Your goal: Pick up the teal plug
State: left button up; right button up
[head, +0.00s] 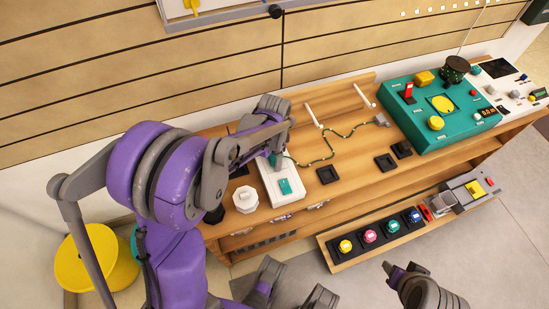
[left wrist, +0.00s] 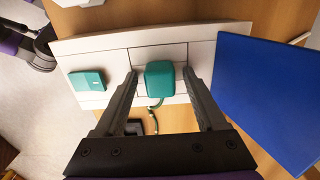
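The teal plug (left wrist: 160,78) is a rounded block on a white panel (left wrist: 105,57) in the left wrist view, with a green cable trailing from it. My left gripper (left wrist: 160,75) is open, with one finger on each side of the plug and a visible gap to each. In the head view, my left gripper (head: 270,152) reaches down to the far part of the white panel (head: 289,199) and mostly hides the plug. Grey and purple parts of mine show at the bottom of the head view; my right gripper's opening is not clear there.
A teal switch (left wrist: 87,80) sits beside the plug on the panel. A blue plate (left wrist: 275,90) stands close on the right. The cable (head: 330,147) runs across the wooden bench toward a teal control box (head: 400,115). A white knob (head: 245,198) is left of the panel.

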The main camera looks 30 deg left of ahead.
pick_arm(q)
grip_shut()
